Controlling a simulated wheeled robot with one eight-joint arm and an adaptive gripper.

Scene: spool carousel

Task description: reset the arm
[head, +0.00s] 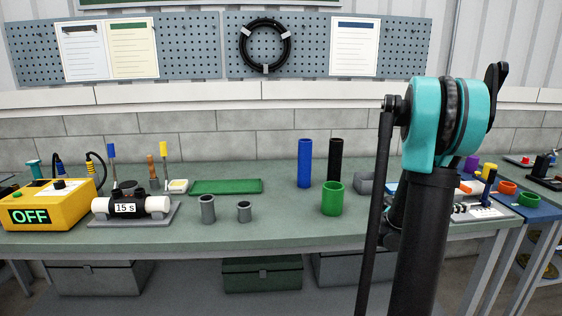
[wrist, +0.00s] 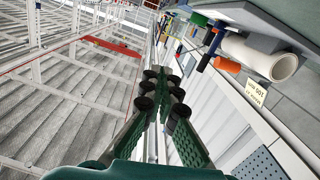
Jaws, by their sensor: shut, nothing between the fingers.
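My arm (head: 435,180) rises at the right of the head view, with a teal joint at its top and black links, in front of the green bench (head: 265,235). My gripper does not show in the head view. In the wrist view my gripper (wrist: 161,78) has green fingers with dark round pads. It is shut, with nothing between the fingers, and it is in the open air, apart from the bench things.
On the bench stand a yellow box reading OFF (head: 48,203), a "15 s" device (head: 130,207), grey cups (head: 208,209), a green tray (head: 226,187), a blue tube (head: 304,163) and a green cup (head: 332,199). My arm hides part of the bench's right side.

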